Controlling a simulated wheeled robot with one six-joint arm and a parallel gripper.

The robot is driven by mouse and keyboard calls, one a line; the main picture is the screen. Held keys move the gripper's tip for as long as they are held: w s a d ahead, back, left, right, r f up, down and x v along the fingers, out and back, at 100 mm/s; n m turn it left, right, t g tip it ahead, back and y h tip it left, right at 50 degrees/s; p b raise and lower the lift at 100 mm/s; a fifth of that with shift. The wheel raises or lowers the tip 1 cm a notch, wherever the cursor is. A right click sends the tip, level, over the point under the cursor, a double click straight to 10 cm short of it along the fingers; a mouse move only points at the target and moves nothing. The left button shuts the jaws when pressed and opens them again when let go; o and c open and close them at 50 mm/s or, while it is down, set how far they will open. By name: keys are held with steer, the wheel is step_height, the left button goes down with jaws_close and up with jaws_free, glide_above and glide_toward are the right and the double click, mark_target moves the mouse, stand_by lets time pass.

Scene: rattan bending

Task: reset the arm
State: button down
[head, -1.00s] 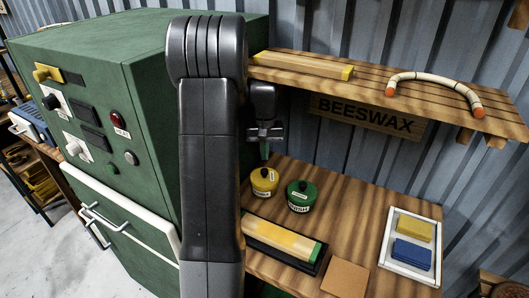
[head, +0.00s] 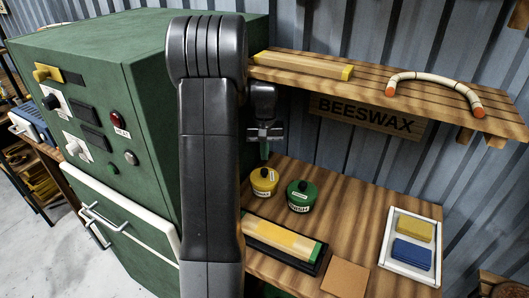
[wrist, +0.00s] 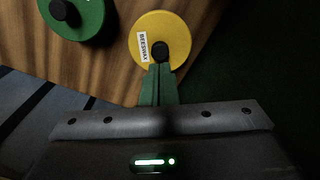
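My gripper (head: 264,152) hangs in front of the wall, at the left end of the workbench, above a yellow tin (head: 264,182) with a black knob. A small gap shows between its fingertips and the knob in the head view. In the wrist view my gripper's green fingers (wrist: 159,78) are together with nothing visible between them. They overlap the near edge of the yellow lid (wrist: 158,28), labelled BEESWAX. My dark arm stands across the middle-left of the head view and hides part of the scene behind it.
A green tin (head: 301,196) stands right of the yellow one. In front are a tray with a yellow block (head: 279,238) and a tan square (head: 345,278). A white tray (head: 383,255) holds two blocks. A shelf (head: 370,82) overhangs; a green cabinet (head: 140,80) is left.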

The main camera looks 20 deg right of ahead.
mark_target(265, 170)
steer(key=shift+f, duration=0.25)
steer(key=shift+f+b, duration=1.45)
steer(key=shift+f, duration=0.65)
steer(key=shift+r, duration=0.1)
